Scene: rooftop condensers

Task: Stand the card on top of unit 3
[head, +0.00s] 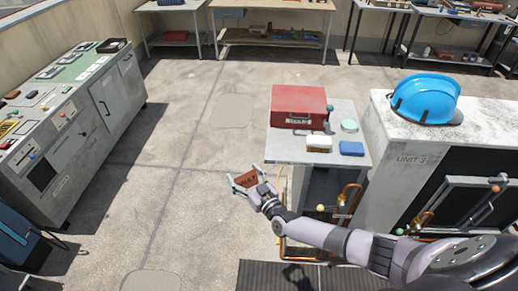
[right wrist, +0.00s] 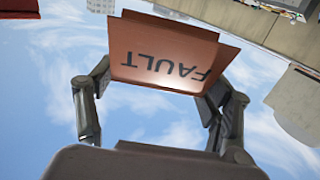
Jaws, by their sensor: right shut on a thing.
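The card is an orange-brown folded sign marked FAULT (head: 246,179). My right gripper (head: 246,182) is shut on it and holds it in the air left of the small grey table. In the right wrist view the FAULT card (right wrist: 163,55) sits between the two fingers (right wrist: 158,95), its lettering upside down. Unit 3 (head: 412,160) is the white-topped block at the right, with its name on the front. A blue hard hat (head: 425,98) rests on its top. The card is well to the left of unit 3, apart from it. My left gripper is not in view.
Copper pipes stand below. A control console (head: 75,125) is at left; the floor between is clear.

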